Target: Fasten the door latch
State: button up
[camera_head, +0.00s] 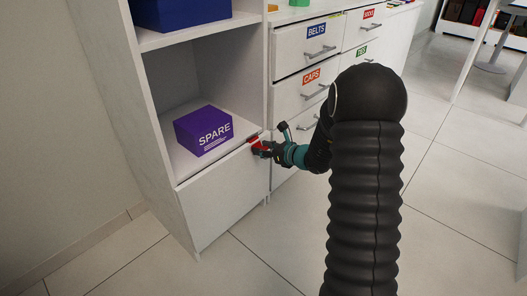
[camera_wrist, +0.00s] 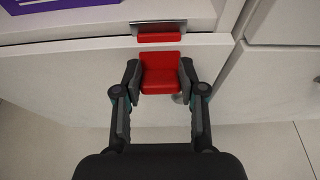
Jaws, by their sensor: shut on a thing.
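The red latch (camera_wrist: 160,72) is on the upper right of a white door (camera_wrist: 75,85) below the shelf. In the wrist view its red block sits between my gripper's (camera_wrist: 160,78) two fingers, which are closed on its sides. A separate red catch with a grey plate (camera_wrist: 158,33) is on the shelf edge just above, with a gap of white door top between them. In the head view my gripper (camera_head: 262,148) is at the door's top right corner, partly hiding the red latch (camera_head: 254,141). The door looks shut or nearly so.
A purple SPARE box (camera_head: 203,131) sits on the shelf above the door. Drawers labelled BELTS, CAPS and others (camera_head: 305,50) stand to the right, with bar handles sticking out. A blue box (camera_head: 180,12) is on the upper shelf. The tiled floor (camera_head: 250,265) in front is clear.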

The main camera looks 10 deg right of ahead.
jog(key=shift+w+a+f+t+y, duration=0.1)
jog(key=shift+f+t+y, duration=0.5)
jog(key=shift+t, duration=0.4)
jog(key=o, duration=1.1)
jog(key=shift+o, duration=0.2)
jog(key=shift+r, duration=0.1)
jog(key=v, duration=1.2)
jog(key=shift+f, duration=0.3)
jog(key=shift+r, duration=0.1)
